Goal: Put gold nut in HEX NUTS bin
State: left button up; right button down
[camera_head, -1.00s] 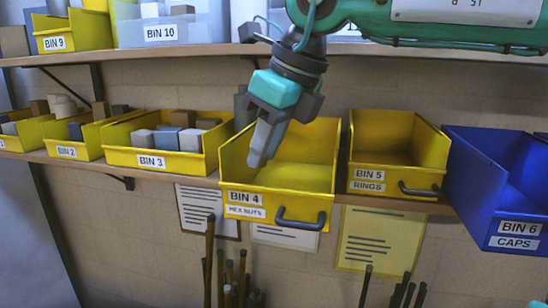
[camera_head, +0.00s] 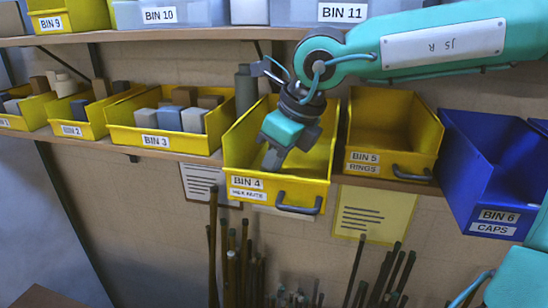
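My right gripper (camera_head: 273,157) hangs over the open yellow bin labelled BIN 4, HEX NUTS (camera_head: 262,197), with its fingers pointing down into it. The fingers overlap from this angle, so I cannot tell whether they are open or shut. The gold nut is not visible in the view; the gripper hides part of the bin's inside. The part of the bin floor that shows looks empty. My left gripper is out of view.
An empty yellow RINGS bin (camera_head: 384,160) stands right of the HEX NUTS bin, then a blue CAPS bin (camera_head: 497,208). BIN 3 (camera_head: 157,141) on the left holds several blocks. An upper shelf (camera_head: 190,33) runs above. Several rods (camera_head: 232,262) stand below.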

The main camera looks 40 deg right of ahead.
jog(key=shift+f, duration=0.2)
jog(key=c, duration=1.2)
grip_release()
jog(key=shift+r, duration=0.15)
jog(key=shift+r, duration=0.2)
jog(key=b+v, duration=0.3)
jog(key=v, duration=0.8)
jog(key=shift+s+d+r+b, duration=0.15)
jog(key=shift+s+r+b, duration=0.05)
jog(key=shift+r+b, duration=0.2)
